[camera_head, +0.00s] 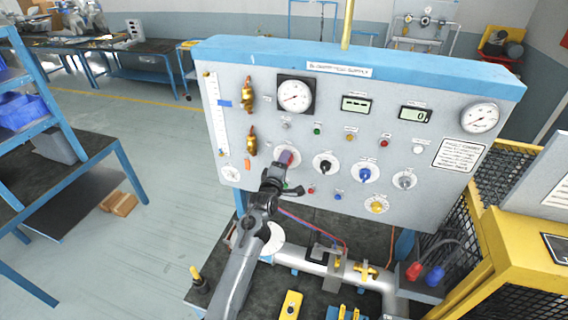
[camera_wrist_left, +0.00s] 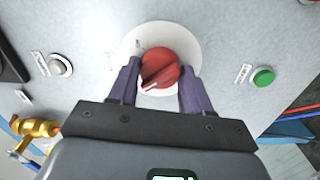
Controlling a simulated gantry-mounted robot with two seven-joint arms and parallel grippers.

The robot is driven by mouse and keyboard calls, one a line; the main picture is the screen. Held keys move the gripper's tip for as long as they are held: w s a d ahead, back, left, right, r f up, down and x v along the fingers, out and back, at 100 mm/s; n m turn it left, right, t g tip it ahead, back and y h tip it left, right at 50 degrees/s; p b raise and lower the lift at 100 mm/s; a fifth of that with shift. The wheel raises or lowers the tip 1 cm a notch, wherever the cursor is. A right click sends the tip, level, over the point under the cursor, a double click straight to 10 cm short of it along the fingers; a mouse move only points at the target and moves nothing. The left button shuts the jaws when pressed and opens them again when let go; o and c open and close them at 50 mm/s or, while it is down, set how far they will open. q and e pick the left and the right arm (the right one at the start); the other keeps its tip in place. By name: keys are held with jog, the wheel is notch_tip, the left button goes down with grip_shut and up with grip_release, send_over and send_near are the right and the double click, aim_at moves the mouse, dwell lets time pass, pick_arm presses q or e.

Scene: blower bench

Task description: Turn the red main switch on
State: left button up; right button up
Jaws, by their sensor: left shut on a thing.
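The red main switch (camera_wrist_left: 160,68) is a round red knob on a white dial plate (camera_wrist_left: 180,34) on the grey panel. A white pointer mark on the knob points to the lower left in the left wrist view. My left gripper (camera_wrist_left: 161,78) has one purple finger on each side of the knob and is shut on it. In the head view my left gripper (camera_head: 284,160) is at the panel's lower left part and hides most of the knob. My right gripper is not in view.
The upright panel (camera_head: 240,130) carries gauges, several lamps and other knobs, such as a black knob (camera_head: 326,165) and a blue knob (camera_head: 365,174), right of my gripper. A green button (camera_wrist_left: 263,76) is close by. Pipework (camera_head: 310,260) lies below. A yellow cage (camera_head: 500,220) stands right.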

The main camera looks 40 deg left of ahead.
pick_arm(q)
jog(key=shift+m+p, duration=0.6)
jog(key=shift+m, duration=7.6)
jog(key=o, duration=1.1)
jog(key=shift+c, duration=0.2)
jog(key=shift+s, duration=0.1)
jog(key=b+v, duration=0.2)
jog(key=v, duration=0.8)
jog(key=shift+s, duration=0.35)
